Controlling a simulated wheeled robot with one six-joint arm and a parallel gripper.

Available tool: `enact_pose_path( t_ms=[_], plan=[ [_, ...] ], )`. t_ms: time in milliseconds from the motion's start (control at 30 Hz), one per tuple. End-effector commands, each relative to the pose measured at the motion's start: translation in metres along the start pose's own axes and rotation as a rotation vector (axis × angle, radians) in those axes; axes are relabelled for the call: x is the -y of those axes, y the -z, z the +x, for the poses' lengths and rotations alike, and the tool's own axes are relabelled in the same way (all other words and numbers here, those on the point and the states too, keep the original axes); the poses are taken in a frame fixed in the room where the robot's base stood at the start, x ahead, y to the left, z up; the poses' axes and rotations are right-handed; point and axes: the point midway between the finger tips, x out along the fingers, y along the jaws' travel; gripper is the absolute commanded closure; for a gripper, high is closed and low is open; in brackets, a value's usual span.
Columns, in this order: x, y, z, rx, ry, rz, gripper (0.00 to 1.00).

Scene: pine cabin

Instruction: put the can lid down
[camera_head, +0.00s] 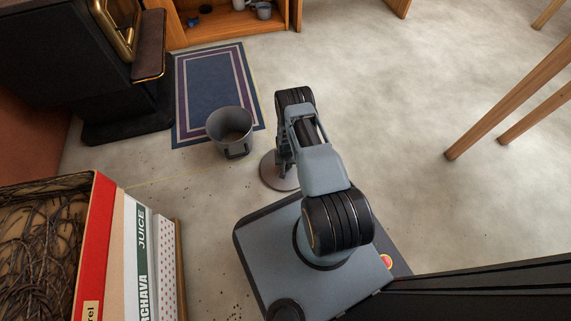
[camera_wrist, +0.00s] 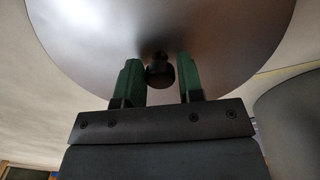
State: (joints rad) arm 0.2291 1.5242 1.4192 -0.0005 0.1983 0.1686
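The can lid (camera_head: 268,172) is a round grey metal disc below my gripper, just right of the grey can in the head view. It looks flat and at floor level, but I cannot tell if it touches the floor. In the wrist view the lid (camera_wrist: 90,35) fills the upper part, with its dark round knob (camera_wrist: 160,72) in the middle. The two green fingers of my gripper (camera_wrist: 160,80) stand on either side of the knob, with a narrow gap visible on both sides. The arm hides part of the lid in the head view. The can (camera_head: 231,128) stands open.
The can stands at the near edge of a blue rug (camera_head: 208,85). A black stove (camera_head: 75,60) is at the upper left, and a box of twigs (camera_head: 45,240) with cartons is at the lower left. Wooden legs (camera_head: 510,100) stand at the right. The floor between is clear.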

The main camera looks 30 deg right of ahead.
Motion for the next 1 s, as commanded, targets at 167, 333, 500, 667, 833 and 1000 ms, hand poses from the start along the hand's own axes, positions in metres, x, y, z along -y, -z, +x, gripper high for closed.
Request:
enact_pose_path(
  t_ms=[167, 333, 500, 667, 833, 1000],
  plan=[
    [0.0, 0.0, 0.0, 0.0, 0.0, 0.0, 0.48],
    [0.0, 0.0, 0.0, 0.0, 0.0, 0.0, 0.46],
    [0.0, 0.0, -0.004, 0.0, 0.0, 0.0, 0.46],
    [0.0, 0.001, -0.03, -0.001, 0.0, 0.0, 0.46],
    [0.0, 0.001, -0.065, -0.002, 0.0, 0.0, 0.46],
    [0.0, 0.0, -0.094, -0.001, 0.0, 0.0, 0.46]
  ],
)
